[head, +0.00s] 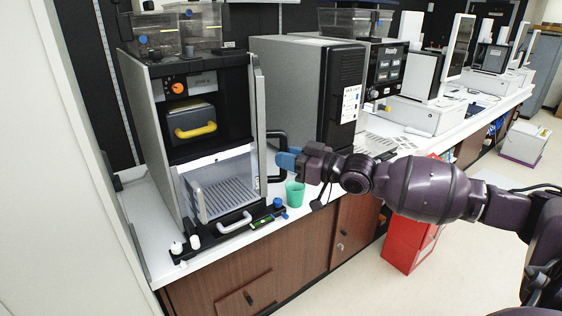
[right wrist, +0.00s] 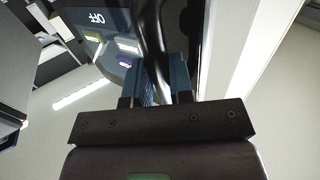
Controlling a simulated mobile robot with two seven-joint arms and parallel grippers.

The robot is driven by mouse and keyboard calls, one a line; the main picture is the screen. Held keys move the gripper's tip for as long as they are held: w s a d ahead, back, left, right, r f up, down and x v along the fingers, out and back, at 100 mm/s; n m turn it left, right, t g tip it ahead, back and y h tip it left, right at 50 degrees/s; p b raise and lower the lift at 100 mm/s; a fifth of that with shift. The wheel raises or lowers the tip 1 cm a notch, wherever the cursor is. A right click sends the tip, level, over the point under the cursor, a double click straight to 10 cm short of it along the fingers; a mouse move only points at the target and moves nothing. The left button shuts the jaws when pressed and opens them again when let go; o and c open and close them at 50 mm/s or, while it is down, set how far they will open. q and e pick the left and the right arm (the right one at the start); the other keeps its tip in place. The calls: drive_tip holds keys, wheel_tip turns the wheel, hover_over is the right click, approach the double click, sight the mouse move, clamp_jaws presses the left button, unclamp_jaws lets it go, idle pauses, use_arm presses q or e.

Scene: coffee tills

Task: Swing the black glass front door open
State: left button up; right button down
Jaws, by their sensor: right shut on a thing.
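The coffee machine (head: 148,150) stands at the left of the counter. Its inside shows: a yellow-handled drawer above and a lit white compartment below. The front door (head: 259,110) stands open at the machine's right side, seen nearly edge-on. Its black bar handle (head: 279,134) sticks out to the right. My right gripper (head: 286,160) is shut on this handle around its lower half. In the right wrist view the dark handle (right wrist: 152,40) runs between the blue fingers of the right gripper (right wrist: 162,84). My left gripper is not in view.
A green cup (head: 295,193) stands on the counter just below my right gripper. A tall grey unit (head: 300,90) stands close to the right of the door. Small white and blue items lie at the machine's foot. A red bin (head: 405,235) stands on the floor.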

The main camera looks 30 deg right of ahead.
drive_tip(key=d, duration=0.3)
drive_tip(key=s+d+b, duration=0.1)
drive_tip(key=d, duration=0.1)
drive_tip(key=shift+d+f, duration=0.1)
drive_tip(key=c, duration=0.9)
unclamp_jaws()
